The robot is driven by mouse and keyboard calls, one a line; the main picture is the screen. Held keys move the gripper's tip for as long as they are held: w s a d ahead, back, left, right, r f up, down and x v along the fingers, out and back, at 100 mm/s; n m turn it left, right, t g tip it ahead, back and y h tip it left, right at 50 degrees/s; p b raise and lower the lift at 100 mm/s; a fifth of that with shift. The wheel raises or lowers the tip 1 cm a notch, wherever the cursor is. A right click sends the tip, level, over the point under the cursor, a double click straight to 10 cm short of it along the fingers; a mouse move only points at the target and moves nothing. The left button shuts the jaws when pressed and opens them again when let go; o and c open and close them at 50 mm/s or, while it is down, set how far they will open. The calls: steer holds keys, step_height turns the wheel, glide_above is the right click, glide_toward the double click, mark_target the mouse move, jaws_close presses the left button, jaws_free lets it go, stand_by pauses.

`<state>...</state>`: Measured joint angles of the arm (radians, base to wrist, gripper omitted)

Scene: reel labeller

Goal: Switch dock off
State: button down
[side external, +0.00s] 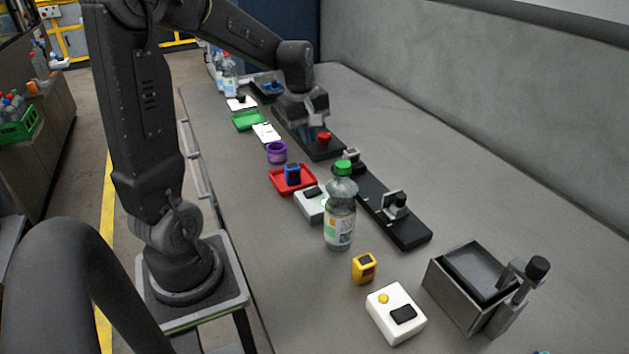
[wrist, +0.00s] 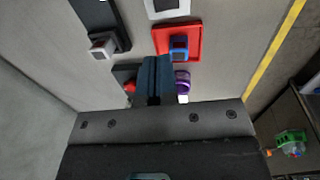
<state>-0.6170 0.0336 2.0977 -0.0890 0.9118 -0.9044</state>
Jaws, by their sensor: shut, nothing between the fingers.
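Nothing in view is plainly marked as the dock, so I cannot tell which device it is. A white box (side external: 396,314) with a yellow button and a black rocker stands at the front. A paler box (side external: 311,202) with a black top piece sits behind the bottle. My gripper (side external: 316,119) is above this base, close to the knob; contact cannot be told. In the wrist view its fingers (wrist: 156,72) are together and empty.
A clear bottle (side external: 340,215) with a green cap stands mid-table.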

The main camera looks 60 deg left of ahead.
mark_target(310, 190)
steer(key=f, duration=0.4)
steer(key=w+f, duration=0.1)
steer(key=f, duration=0.8)
steer(key=shift+w+f, duration=0.3)
steer(key=shift+f, duration=0.05)
steer(key=shift+w+f, duration=0.1)
steer(key=shift+f, duration=0.15)
steer(key=shift+s+r, duration=0.15)
steer(key=shift+s, duration=0.7)
steer(key=shift+r, duration=0.15)
